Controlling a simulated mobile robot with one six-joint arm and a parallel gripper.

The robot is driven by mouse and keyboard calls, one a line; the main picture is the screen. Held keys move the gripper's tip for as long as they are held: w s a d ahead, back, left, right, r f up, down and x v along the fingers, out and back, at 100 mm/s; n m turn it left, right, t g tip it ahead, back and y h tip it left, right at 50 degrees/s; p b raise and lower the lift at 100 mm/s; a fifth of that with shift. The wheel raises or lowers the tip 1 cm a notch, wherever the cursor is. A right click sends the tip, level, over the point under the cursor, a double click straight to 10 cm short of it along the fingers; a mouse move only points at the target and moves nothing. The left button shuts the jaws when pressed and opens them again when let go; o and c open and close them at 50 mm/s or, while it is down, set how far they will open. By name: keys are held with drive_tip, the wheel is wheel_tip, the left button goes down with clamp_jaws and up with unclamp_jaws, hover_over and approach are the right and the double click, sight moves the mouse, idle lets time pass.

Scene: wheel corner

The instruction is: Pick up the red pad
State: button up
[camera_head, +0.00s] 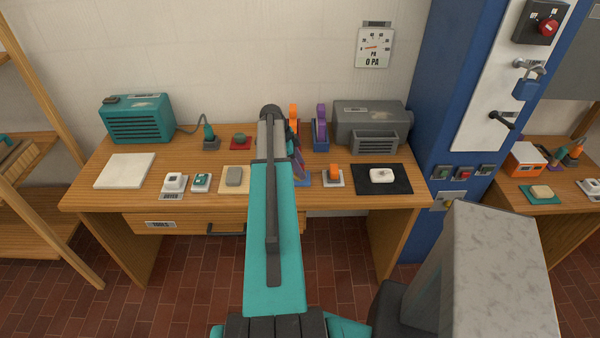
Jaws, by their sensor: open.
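A small red pad (233,146) lies flat on the wooden workbench (120,195), towards the back and just left of my arm. A small green-grey rounded piece (240,139) rests on it and covers its middle. My teal arm reaches up the middle of the view over the bench, and its dark far joint is right of the red pad. My gripper does not show clearly; it seems hidden behind my own arm links. I see nothing touching the pad apart from the piece on it.
A teal box (137,120) with a cable stands back left, a grey machine (368,125) back right. Orange (293,112) and purple (320,115) upright pieces stand right of my arm. A white pad (125,171) and black mat (398,182) lie in front. A blue column (440,80) bounds the right.

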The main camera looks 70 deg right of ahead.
drive_tip(key=shift+c, duration=0.3)
drive_tip(key=c, duration=1.1)
drive_tip(key=shift+o, duration=0.2)
drive_tip(key=shift+r, duration=0.15)
drive_tip(key=shift+r+b, duration=1)
drive_tip(key=shift+r, duration=0.3)
drive_tip(key=a+r+b, duration=0.2)
drive_tip(key=a+b, duration=0.3)
drive_tip(key=a, duration=1.1)
drive_tip(key=shift+w, duration=0.3)
